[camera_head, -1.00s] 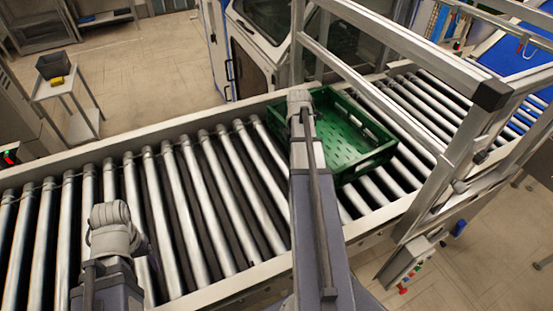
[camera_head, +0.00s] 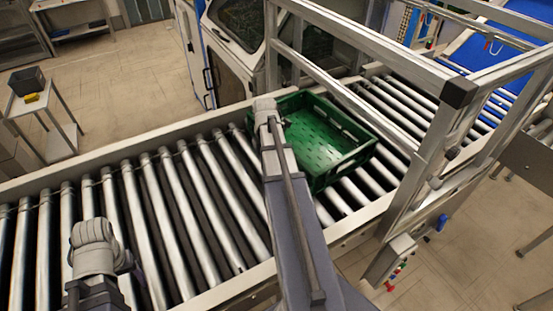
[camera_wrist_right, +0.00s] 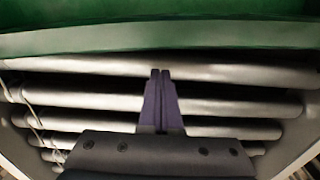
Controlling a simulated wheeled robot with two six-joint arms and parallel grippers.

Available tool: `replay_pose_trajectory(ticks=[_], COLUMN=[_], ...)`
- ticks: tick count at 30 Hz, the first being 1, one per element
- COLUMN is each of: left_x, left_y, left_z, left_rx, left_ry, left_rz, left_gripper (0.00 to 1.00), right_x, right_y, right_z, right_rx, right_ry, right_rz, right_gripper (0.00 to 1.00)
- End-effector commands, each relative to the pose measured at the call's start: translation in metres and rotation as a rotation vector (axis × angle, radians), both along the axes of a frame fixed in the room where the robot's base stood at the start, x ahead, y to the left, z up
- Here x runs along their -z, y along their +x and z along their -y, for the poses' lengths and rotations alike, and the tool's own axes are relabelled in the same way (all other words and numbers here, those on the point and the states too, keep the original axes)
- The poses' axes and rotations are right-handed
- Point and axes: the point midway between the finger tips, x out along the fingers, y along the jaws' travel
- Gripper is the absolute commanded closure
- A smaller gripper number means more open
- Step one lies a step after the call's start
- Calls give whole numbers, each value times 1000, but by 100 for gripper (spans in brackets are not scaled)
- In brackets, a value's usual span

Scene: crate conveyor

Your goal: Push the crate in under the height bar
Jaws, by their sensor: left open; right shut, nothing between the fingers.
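The green crate (camera_head: 318,178) sits on the conveyor rollers in the head view, just left of the height bar (camera_head: 345,90), part of a grey metal frame. The bar crosses the view close to the crate's far right side; I cannot tell how much lies beneath it. My right arm covers part of the crate's near left side. In the right wrist view my right gripper (camera_wrist_right: 161,74) is shut and empty, pointing towards the crate's green wall (camera_wrist_right: 160,38), with a small gap in the picture. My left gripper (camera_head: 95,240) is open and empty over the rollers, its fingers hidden.
The conveyor's rollers (camera_head: 183,205) are bare left of the crate and run on beyond the bar. A frame post (camera_head: 420,165) stands at the near side, with a control box (camera_head: 392,258) below. A machine (camera_head: 235,50) stands behind the conveyor.

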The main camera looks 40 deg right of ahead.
Motion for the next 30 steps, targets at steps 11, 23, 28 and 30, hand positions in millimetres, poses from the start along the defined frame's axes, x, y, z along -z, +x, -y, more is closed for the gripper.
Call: replay_pose_trajectory(ticks=[11,23,28,30], left_x=[-67,-99,-97,-97], left_y=[0,0,0,0], left_z=[0,0,0,0], left_rx=[1,1,1,1], left_ry=[0,0,0,0], left_rz=[0,0,0,0], left_gripper=[31,31,31,31], right_x=[-67,-99,-97,-97], right_y=[-1,-1,-1,-1], right_z=[3,3,4,3], right_rx=[4,4,4,4], right_ry=[-1,-1,-1,-1], right_rz=[0,0,0,0], right_gripper=[100,100,100,100])
